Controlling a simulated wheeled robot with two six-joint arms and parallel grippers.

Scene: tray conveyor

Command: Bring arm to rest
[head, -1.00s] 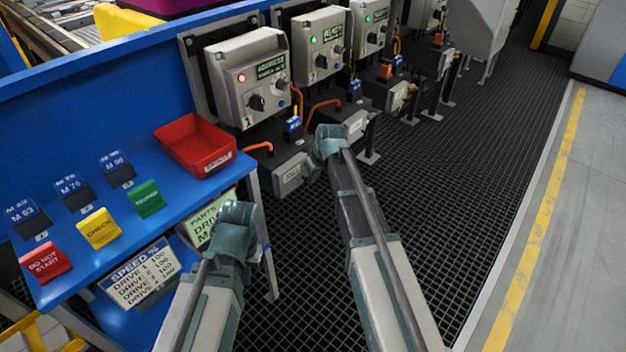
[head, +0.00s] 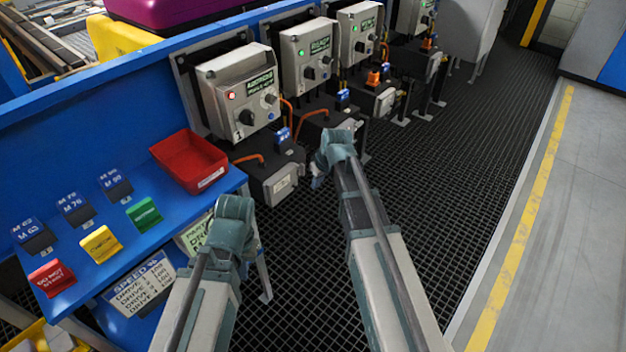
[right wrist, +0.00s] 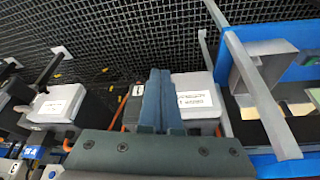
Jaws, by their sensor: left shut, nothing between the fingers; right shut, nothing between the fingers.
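My right arm (head: 385,255) reaches up from the bottom of the head view to a teal joint over the dark grating, in front of the drive units. In the right wrist view my right gripper (right wrist: 160,75) is shut and empty. Its two fingers lie side by side, with a drive housing (right wrist: 197,98) behind them. My left arm (head: 203,290) rises to a teal joint beside the blue shelf's right end. The left fingers do not show there; they are hidden by the arm or out of view.
A blue shelf (head: 110,265) at left holds a red bin (head: 190,160) and several coloured cards. Grey control boxes line the blue wall; the nearest (head: 240,90) has a red lamp. Dark grating (head: 440,180) lies open right of my arms, up to the yellow floor line (head: 520,235).

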